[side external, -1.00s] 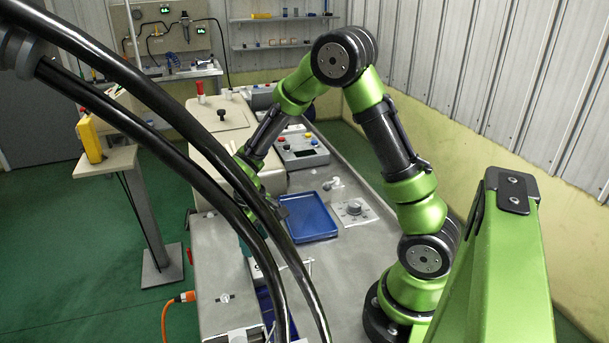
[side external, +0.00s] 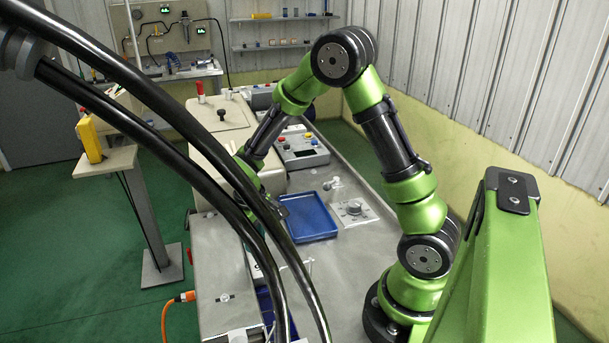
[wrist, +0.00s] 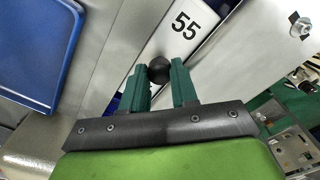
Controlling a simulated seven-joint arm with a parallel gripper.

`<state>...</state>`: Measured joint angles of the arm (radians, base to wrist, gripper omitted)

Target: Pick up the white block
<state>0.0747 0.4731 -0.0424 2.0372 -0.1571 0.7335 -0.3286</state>
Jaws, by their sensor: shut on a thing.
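A white block (wrist: 187,22) marked "55" lies beyond my fingertips in the wrist view, partly cut off by the top edge. A round black knob (wrist: 159,69) sits between the two green fingers of my gripper (wrist: 158,82), which is shut on it. The knob overlaps the near end of the white block in the picture; I cannot tell whether they are joined.
The blue tray (wrist: 35,45) also shows at the left of the wrist view. A white panel with a dial (side external: 354,212) is right of it, and a control box (side external: 301,152) stands behind.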

